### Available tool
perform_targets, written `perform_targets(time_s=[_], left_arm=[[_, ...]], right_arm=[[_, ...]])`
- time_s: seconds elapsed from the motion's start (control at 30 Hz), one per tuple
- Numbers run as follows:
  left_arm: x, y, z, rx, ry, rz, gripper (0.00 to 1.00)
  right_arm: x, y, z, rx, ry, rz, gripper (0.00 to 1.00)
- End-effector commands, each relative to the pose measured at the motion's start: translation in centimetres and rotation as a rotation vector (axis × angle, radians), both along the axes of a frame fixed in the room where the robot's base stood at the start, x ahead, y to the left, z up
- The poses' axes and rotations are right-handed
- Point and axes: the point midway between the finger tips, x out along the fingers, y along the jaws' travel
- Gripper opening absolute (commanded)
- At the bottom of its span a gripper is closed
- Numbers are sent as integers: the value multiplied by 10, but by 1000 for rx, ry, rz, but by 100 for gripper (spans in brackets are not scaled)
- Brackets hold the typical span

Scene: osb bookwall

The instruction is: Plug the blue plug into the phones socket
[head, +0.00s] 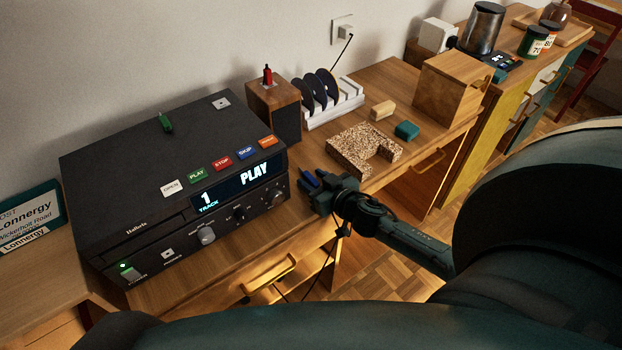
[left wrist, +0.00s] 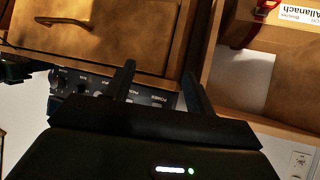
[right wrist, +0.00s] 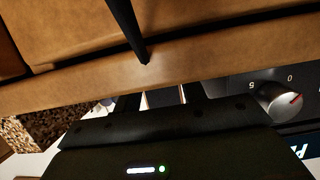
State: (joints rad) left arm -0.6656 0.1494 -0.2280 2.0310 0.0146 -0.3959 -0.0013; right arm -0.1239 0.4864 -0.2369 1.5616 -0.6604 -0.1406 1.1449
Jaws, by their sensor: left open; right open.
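The blue plug (head: 310,179) shows at the fingertips of my right gripper (head: 313,190), beside the right front corner of the black player (head: 110,180). The right gripper is open; I cannot tell whether the plug touches its fingers. The right wrist view also shows this gripper (right wrist: 160,96), but no blue plug. A small pale square socket (head: 167,254) is on the player's lower left front; its label is too small to read surely. My left gripper (left wrist: 158,69) is open and empty in the left wrist view, before the player's front panel (left wrist: 92,85). It is outside the head view.
A green plug (head: 166,122) stands on the player's top, a red one (head: 267,76) on a wooden speaker (head: 272,110). A cork block (head: 358,150), teal block (head: 406,130) and white disc rack (head: 335,112) are to the right. A drawer handle (head: 270,274) juts out below the player.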

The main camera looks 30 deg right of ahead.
Motion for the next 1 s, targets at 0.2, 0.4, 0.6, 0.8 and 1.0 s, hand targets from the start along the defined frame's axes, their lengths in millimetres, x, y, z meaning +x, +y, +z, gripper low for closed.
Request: perform_targets(time_s=[0.2, 0.4, 0.6, 0.8, 1.0], left_arm=[[0, 0, 0, 1, 0, -1, 55], [0, 1, 0, 4, 0, -4, 55], [0, 1, -1, 7, 0, -7, 55], [0, 1, 0, 6, -1, -8, 55], [0, 1, 2, 6, -2, -8, 55]], right_arm=[[0, 0, 0, 0, 0, 0, 35], [-1, 0, 0, 0, 1, 0, 19], [-1, 0, 0, 0, 1, 0, 2], [-1, 0, 0, 0, 0, 0, 0], [0, -1, 5, -1, -1, 0, 0]])
